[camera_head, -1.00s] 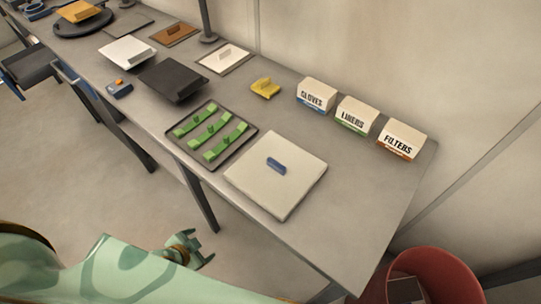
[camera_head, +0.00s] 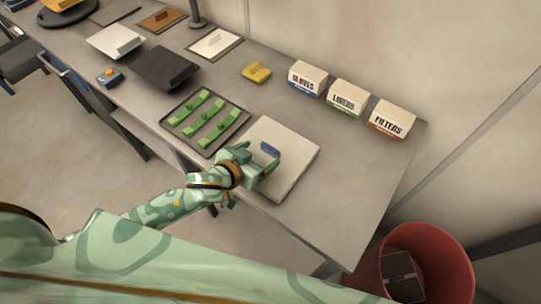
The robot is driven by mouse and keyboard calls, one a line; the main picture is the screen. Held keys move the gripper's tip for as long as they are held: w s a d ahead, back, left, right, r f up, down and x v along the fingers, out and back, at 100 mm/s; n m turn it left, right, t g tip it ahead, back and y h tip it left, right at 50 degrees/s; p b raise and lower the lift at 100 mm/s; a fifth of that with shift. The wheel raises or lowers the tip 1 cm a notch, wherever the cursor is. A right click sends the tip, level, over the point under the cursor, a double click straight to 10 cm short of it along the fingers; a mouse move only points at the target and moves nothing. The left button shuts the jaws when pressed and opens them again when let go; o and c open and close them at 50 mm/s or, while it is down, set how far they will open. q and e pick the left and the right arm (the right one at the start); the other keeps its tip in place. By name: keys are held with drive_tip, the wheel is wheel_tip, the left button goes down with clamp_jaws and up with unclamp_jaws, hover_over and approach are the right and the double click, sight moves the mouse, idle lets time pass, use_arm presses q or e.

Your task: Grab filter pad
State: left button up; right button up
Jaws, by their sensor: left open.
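A pale square pad (camera_head: 295,150) with a blue handle (camera_head: 270,149) on top lies near the front edge of the table; I take it to be the filter pad. My left gripper (camera_head: 256,160) is open over the pad's left part, with its fingers close to the blue handle. I cannot tell whether the fingers touch the handle. The gripper and wrist hide the pad's left corner. My right gripper is not in view.
A dark tray with green strips (camera_head: 204,122) sits just left of the pad. Boxes marked GLOVES (camera_head: 307,78), LINERS (camera_head: 348,98) and FILTERS (camera_head: 391,119) line the wall side. A yellow block (camera_head: 256,73) lies behind. A red bin (camera_head: 447,262) stands on the floor at right.

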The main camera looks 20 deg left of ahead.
sight(269, 149)
use_arm(q)
drive_tip(key=b+x, duration=0.1)
drive_tip(key=x, duration=0.5)
drive_tip(key=shift+d+r, duration=0.15)
drive_tip(key=shift+r, duration=0.05)
drive_tip(key=c, duration=1.1)
